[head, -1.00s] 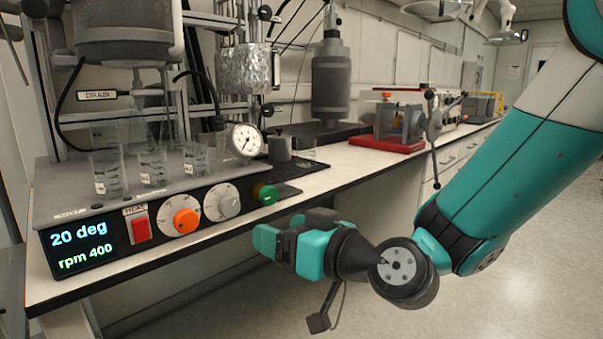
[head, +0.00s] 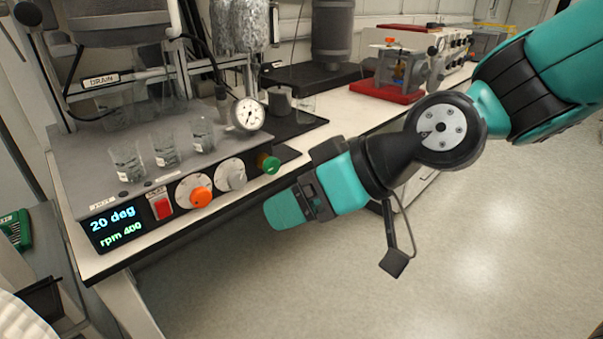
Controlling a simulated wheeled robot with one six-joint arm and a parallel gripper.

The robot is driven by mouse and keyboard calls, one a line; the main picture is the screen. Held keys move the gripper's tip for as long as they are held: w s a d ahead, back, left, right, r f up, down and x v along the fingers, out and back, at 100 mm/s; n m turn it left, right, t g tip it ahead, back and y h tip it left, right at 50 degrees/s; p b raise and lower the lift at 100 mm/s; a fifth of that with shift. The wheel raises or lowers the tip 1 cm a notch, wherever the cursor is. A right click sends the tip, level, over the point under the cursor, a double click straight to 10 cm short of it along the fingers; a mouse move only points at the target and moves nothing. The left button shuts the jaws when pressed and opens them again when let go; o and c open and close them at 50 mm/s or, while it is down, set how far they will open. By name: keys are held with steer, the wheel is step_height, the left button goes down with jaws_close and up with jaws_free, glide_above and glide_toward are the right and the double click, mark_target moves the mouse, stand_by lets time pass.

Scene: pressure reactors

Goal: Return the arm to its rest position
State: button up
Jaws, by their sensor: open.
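My gripper (head: 283,209) is in the middle of the head view, in front of the bench edge and over the open floor. Its teal fingers point left, toward the front of the reactor's control panel, and hold nothing that I can see. From this side the gap between the fingers is hard to see. My teal and black arm runs from the gripper up to the upper right. The control panel (head: 144,234) reads 20 deg and rpm 400. It carries a red switch (head: 163,208), an orange knob (head: 201,197), a grey knob (head: 231,174) and a green button (head: 269,164).
Glass beakers (head: 165,150) and a pressure gauge (head: 249,114) stand on the reactor base. A red-based device (head: 386,91) sits farther along the white bench (head: 330,128). The floor (head: 400,290) below and right of my gripper is clear.

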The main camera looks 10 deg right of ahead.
steer(key=shift+s+d+r, duration=0.1)
steer(key=shift+s, duration=0.05)
steer(key=s+d+r+m+g+h+p, duration=0.1)
steer(key=s+d+r+g+h+p, duration=0.3)
steer(key=s+d+r+h+p, duration=0.1)
steer(key=s+d+r+p, duration=0.1)
steer(key=s+d+p, duration=0.1)
steer(key=s+d, duration=0.1)
steer(key=shift+s+m+g, duration=0.3)
steer(key=shift+s, duration=0.55)
stand_by(1.3)
